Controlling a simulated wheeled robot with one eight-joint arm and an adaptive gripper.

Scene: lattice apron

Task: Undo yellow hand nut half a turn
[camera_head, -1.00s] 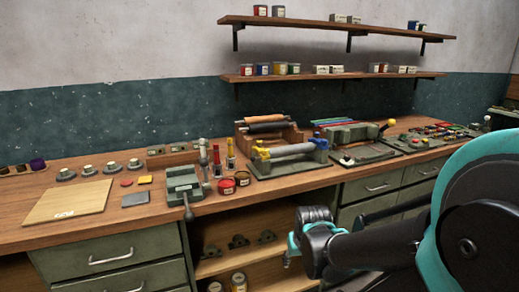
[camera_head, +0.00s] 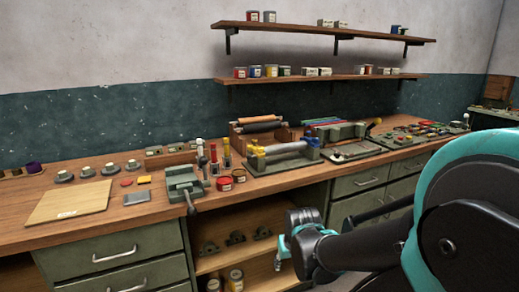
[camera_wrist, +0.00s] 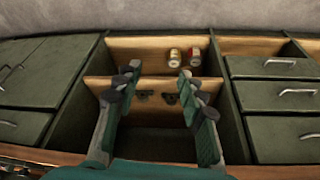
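A press with a pale roller (camera_head: 283,149) stands on the bench in the head view. Yellow parts (camera_head: 256,151) show at its left end, and blue parts at its right end. Which yellow part is the hand nut is too small to tell. My gripper (camera_head: 281,256) is in front of the bench, below the top and well apart from the press. In the wrist view my gripper's fingers (camera_wrist: 158,72) are spread with nothing between them, facing the open shelves under the bench. The press is not seen there.
A green vise (camera_head: 184,184) with a lever, red tins (camera_head: 224,184) and a wooden board (camera_head: 69,203) are on the bench to the left. Another green machine (camera_head: 347,132) stands right of the press. Drawers (camera_head: 118,253) flank the open shelves, which hold jars (camera_wrist: 174,56).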

